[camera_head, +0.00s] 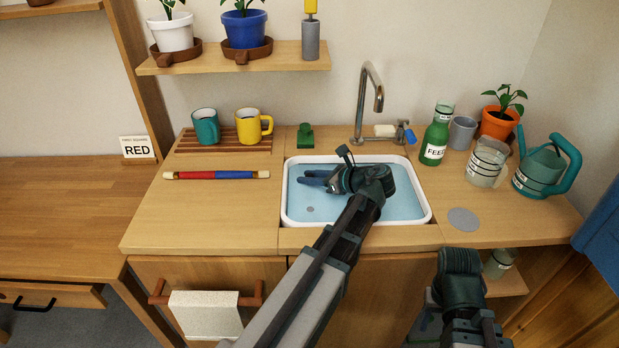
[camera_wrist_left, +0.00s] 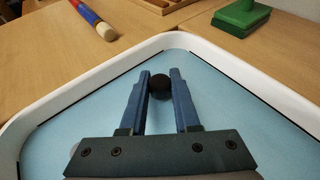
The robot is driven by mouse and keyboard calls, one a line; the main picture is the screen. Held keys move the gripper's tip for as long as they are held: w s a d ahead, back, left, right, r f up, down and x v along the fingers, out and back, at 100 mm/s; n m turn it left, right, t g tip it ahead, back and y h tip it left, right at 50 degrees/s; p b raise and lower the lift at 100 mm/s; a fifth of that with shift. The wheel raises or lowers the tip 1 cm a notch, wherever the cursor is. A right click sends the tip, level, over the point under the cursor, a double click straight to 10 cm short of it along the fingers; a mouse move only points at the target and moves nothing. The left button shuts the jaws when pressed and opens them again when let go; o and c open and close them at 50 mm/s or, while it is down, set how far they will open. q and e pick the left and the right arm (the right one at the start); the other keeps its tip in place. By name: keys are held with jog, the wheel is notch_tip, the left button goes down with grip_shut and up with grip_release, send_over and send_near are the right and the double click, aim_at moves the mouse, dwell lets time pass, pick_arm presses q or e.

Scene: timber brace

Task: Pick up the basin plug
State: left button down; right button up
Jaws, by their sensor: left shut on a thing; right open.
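The basin plug (camera_wrist_left: 159,84) is a small dark round thing between the fingertips of my left gripper in the left wrist view. My left gripper (camera_head: 312,181) is shut on it, over the left part of the white-rimmed basin (camera_head: 430,213) with its light blue inside. In the head view I cannot make out the plug clearly. A small grey round spot (camera_head: 310,209) shows on the basin floor, in front of the gripper. My right gripper (camera_head: 425,323) is open, low in front of the counter and partly hidden by its arm.
A tap (camera_head: 370,88) stands behind the basin. A green block (camera_head: 305,136) and mugs (camera_head: 249,126) are at the back left, a red-and-blue rod (camera_head: 217,175) at the left. A green bottle (camera_head: 436,137), jar (camera_head: 486,160) and watering can (camera_head: 540,165) crowd the right.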

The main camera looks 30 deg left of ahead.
aim_at(309, 175)
pick_arm(q)
notch_tip(309, 175, up, 7)
jog(key=p, duration=0.6)
jog(key=shift+r, duration=0.1)
